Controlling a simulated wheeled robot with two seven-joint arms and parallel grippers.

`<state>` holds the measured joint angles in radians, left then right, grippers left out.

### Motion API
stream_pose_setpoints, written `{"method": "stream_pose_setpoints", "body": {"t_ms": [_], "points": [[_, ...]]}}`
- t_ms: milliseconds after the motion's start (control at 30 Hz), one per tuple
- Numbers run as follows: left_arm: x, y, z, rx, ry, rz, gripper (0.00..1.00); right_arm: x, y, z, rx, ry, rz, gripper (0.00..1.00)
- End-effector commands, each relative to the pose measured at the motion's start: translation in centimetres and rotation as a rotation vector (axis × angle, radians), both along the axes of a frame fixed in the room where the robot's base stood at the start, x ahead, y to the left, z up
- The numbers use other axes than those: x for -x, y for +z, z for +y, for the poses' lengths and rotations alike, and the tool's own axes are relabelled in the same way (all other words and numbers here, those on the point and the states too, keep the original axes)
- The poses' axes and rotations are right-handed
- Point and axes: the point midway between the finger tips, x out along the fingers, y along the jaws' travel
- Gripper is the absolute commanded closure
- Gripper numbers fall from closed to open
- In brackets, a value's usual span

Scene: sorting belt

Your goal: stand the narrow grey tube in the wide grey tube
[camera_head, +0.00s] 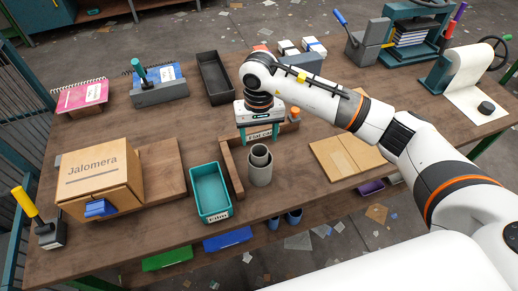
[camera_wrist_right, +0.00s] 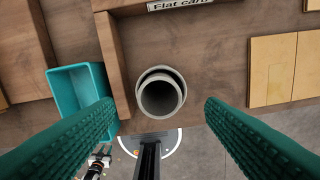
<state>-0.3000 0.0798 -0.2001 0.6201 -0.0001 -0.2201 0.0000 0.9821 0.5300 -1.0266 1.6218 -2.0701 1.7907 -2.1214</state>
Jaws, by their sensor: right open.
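The wide grey tube (camera_head: 260,175) stands upright on the table beside a low wooden rail. The narrow grey tube (camera_head: 260,154) stands upright inside it, its top sticking out above the wide rim. In the right wrist view the narrow tube's open rim (camera_wrist_right: 161,98) shows in front of the wide tube's rim (camera_wrist_right: 160,72), nested within its outline. My right gripper (camera_wrist_right: 160,104) is open, its green ridged fingers apart on either side of the tubes and touching neither. In the head view it is above and behind them. My left gripper is not in view.
A teal tray (camera_head: 195,190) stands left of the tubes, past the wooden rail (camera_head: 228,170). A cardboard box (camera_head: 100,178) is farther left. A black tray (camera_head: 215,78) lies behind. Light wooden panels (camera_head: 345,157) lie to the right. The table's front edge is close to the tubes.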

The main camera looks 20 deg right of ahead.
Motion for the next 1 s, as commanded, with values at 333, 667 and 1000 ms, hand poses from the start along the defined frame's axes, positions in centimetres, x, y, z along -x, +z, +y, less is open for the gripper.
{"method": "stream_pose_setpoints", "body": {"t_ms": [333,667,1000], "points": [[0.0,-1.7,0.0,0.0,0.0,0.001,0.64,-0.1,5.2,0.0,-0.001,0.0,-0.004,0.36],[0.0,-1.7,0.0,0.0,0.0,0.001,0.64,0.0,5.7,0.0,-0.002,0.0,-0.002,0.36],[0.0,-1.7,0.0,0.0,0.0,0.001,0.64,0.5,5.0,1.6,-0.069,-0.008,0.006,0.36]]}}
